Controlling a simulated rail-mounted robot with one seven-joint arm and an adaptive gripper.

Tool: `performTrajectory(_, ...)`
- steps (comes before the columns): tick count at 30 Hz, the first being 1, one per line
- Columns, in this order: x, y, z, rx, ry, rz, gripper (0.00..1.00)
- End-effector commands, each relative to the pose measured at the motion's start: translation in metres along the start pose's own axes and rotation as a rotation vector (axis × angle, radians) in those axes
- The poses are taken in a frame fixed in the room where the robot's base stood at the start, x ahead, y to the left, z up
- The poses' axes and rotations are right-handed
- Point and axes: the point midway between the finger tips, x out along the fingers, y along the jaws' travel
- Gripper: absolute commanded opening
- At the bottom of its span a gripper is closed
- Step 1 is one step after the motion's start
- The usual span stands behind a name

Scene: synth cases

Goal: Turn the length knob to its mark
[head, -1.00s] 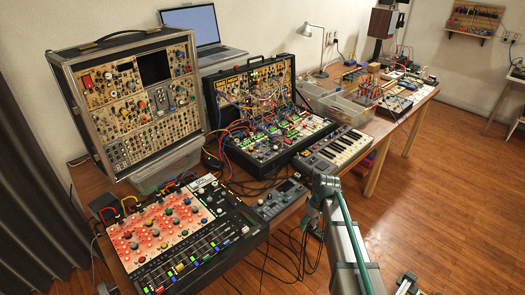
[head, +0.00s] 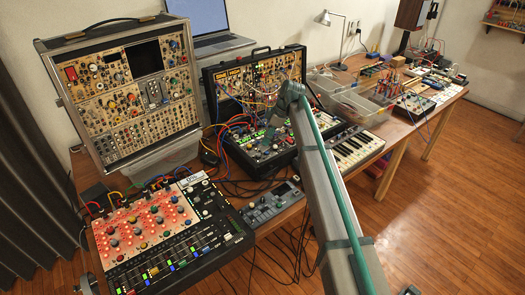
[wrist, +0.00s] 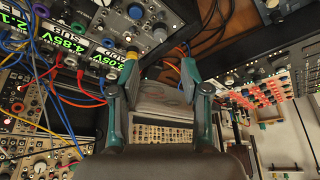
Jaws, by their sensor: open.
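My gripper (wrist: 160,78) is open, with its two teal fingers apart and nothing between them. In the head view my gripper (head: 268,138) hangs over the lower panel of the black synth case (head: 262,48). I cannot tell which knob is the length knob; labels and marks are too small to read. My arm hides part of the case.
Patch cables (wrist: 77,95) loop close to the left finger, near green-lit displays (wrist: 104,57). A keyboard (head: 352,150) lies right of the case. A mixer (head: 165,235) and a small grey device (head: 272,205) stand in front. The tall synth case (head: 128,150) stands left.

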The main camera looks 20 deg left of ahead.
Motion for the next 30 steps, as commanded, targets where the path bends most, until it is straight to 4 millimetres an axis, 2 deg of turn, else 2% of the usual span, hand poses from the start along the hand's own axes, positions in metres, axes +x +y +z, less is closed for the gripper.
performTrajectory(9, 0.053, -0.001, 0.001, 0.003, -0.002, -0.003, 0.46)
performTrajectory(15, 0.08, 0.0, 0.001, 0.003, -0.002, -0.002, 0.46)
performTrajectory(21, 0.092, 0.0, 0.001, 0.003, -0.001, 0.0, 0.46)
performTrajectory(29, 0.094, 0.0, 0.001, 0.003, -0.001, 0.0, 0.46)
performTrajectory(30, 0.094, 0.0, 0.001, 0.003, -0.001, 0.0, 0.43)
